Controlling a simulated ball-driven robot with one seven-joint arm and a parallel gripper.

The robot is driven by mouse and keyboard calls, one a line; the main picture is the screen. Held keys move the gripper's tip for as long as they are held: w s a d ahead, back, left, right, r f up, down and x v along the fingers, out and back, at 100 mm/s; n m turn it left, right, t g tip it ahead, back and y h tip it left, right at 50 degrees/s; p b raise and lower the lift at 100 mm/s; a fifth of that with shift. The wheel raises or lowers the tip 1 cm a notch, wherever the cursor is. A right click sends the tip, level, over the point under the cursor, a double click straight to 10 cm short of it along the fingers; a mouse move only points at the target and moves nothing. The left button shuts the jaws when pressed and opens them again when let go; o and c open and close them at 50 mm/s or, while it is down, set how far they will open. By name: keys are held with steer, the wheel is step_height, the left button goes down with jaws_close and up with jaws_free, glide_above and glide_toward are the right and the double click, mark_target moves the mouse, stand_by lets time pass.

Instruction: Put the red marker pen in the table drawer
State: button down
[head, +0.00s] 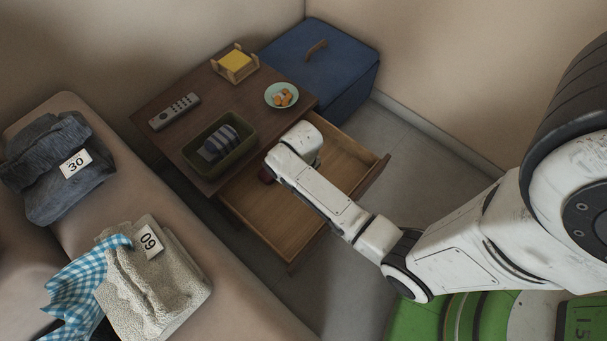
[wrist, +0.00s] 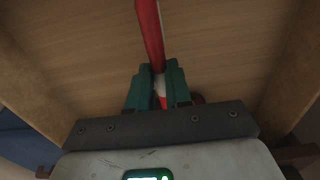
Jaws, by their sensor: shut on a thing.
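The red marker pen (wrist: 150,35) shows in the wrist view, running up from between the fingers of my gripper (wrist: 158,82). The green fingers are shut on the pen around a pale band. The pen is over the wooden floor of the open table drawer (head: 268,212); I cannot tell whether it touches the floor. The drawer is pulled out of the dark wooden table (head: 222,85). In the head view my arm reaches over the drawer, and it hides the pen and most of my gripper.
On the table are a remote (head: 174,111), a green tray (head: 238,162) with a striped cloth, a plate (head: 270,91) of snacks and a holder with yellow notes (head: 236,64). A blue ottoman (head: 345,75) stands behind. A sofa (head: 185,245) with folded laundry is at left.

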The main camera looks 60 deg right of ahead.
steer(key=shift+w+d+f, duration=0.1)
steer(key=shift+d+f, duration=0.25)
steer(key=shift+f, duration=0.1)
steer(key=f+b, duration=0.2)
steer(key=f, duration=0.1)
steer(key=shift+d+f, duration=0.2)
steer(key=shift+f, duration=0.05)
steer(key=shift+r, duration=0.1)
steer(key=c, duration=1.1)
jaws_free()
steer(key=shift+o, duration=0.2)
step_height(320, 180, up, 12)
steer(key=p, duration=0.5)
steer(key=s+a+r+n+t, duration=0.1)
steer(key=s+a+r+n, duration=0.1)
steer(key=s+a+r, duration=0.7)
steer(key=shift+a+n, duration=0.35)
steer(key=shift+n, duration=0.05)
